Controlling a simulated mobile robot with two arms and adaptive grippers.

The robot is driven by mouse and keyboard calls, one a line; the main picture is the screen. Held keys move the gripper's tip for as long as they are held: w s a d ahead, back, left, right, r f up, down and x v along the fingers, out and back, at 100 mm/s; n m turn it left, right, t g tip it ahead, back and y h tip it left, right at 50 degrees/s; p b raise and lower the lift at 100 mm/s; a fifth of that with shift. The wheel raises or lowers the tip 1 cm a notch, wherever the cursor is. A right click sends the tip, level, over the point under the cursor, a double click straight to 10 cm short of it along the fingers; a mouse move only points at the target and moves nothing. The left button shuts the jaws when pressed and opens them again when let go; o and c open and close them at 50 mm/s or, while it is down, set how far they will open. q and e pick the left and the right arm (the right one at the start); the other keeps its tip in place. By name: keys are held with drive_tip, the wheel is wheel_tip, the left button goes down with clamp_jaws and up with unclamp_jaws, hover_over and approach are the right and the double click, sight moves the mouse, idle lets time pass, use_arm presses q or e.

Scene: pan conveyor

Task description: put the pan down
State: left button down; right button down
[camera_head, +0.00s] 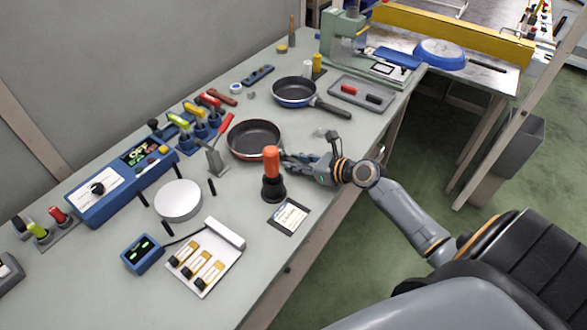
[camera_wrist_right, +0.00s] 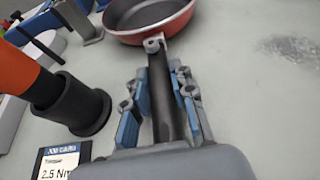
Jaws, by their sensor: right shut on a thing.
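A dark pan with a red outside (camera_head: 253,139) is at the middle of the workbench. In the wrist view its red rim and bowl (camera_wrist_right: 148,22) show at the top. My right gripper (camera_head: 300,163) is shut on its dark handle, which runs between the blue finger pads (camera_wrist_right: 160,105) in the wrist view. The pan looks level and close to the bench top. I cannot tell whether its base touches the bench (camera_head: 330,215). My left gripper is not in view.
An orange-handled tool in a black holder (camera_head: 272,175) stands just beside my gripper. A clamp with a red lever (camera_head: 218,150) is left of the pan. A blue pan (camera_head: 294,92) lies behind it. A round light disc (camera_head: 178,200) is at front left.

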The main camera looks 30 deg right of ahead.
drive_tip(key=shift+s+d+r, duration=0.1)
drive_tip(key=shift+d+r, duration=0.05)
drive_tip(key=c, duration=1.6)
unclamp_jaws()
drive_tip(key=shift+f, duration=0.25)
drive_tip(key=o, duration=0.5)
drive_tip(key=shift+r, duration=0.15)
